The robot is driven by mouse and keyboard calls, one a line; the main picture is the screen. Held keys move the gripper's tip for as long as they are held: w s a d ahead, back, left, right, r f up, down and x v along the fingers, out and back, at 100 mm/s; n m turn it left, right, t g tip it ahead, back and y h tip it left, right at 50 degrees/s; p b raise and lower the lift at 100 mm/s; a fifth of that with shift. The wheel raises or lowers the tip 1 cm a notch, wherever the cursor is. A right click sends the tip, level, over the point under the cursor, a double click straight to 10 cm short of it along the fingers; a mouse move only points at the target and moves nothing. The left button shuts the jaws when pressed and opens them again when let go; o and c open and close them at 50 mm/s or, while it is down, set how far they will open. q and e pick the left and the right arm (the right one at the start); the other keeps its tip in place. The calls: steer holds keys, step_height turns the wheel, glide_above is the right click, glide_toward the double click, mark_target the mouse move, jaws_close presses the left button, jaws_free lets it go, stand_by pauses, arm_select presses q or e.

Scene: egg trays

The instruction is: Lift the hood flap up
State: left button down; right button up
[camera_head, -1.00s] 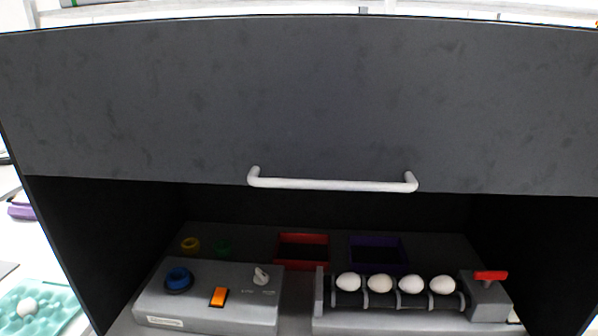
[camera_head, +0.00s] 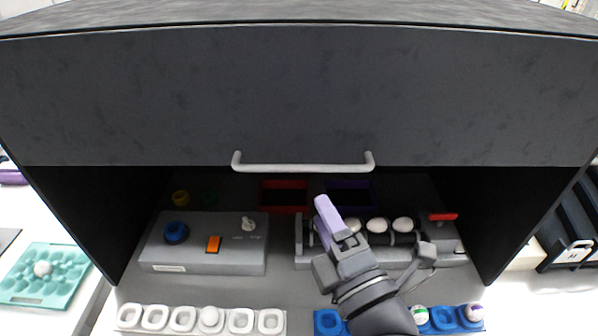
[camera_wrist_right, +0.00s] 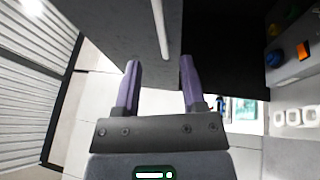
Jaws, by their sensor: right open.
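The hood flap (camera_head: 300,95) is a dark grey panel across the upper part of the head view, with a dark opening below it. Its pale bar handle (camera_head: 303,168) runs along the lower edge. My right gripper (camera_head: 326,212) is in front of the opening, below and slightly right of the handle and apart from it. In the right wrist view its two purple fingers (camera_wrist_right: 163,75) are spread with nothing between them. The handle (camera_wrist_right: 160,30) shows ahead of the fingers there, beside the flap (camera_wrist_right: 120,30). My left gripper is not in view.
Inside the hood are a grey control box (camera_head: 205,243) with an orange switch, a roller unit (camera_head: 300,240) with white eggs, and red (camera_head: 284,196) and purple bins. A white tray (camera_head: 185,318) and a blue tray (camera_head: 440,322) lie in front. A teal egg tray (camera_head: 45,275) sits left.

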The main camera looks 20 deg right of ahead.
mark_target(299, 166)
steer(key=p+x, duration=0.2)
steer(key=x, duration=0.6)
steer(key=shift+w, duration=0.7)
jaws_close()
stand_by(0.5)
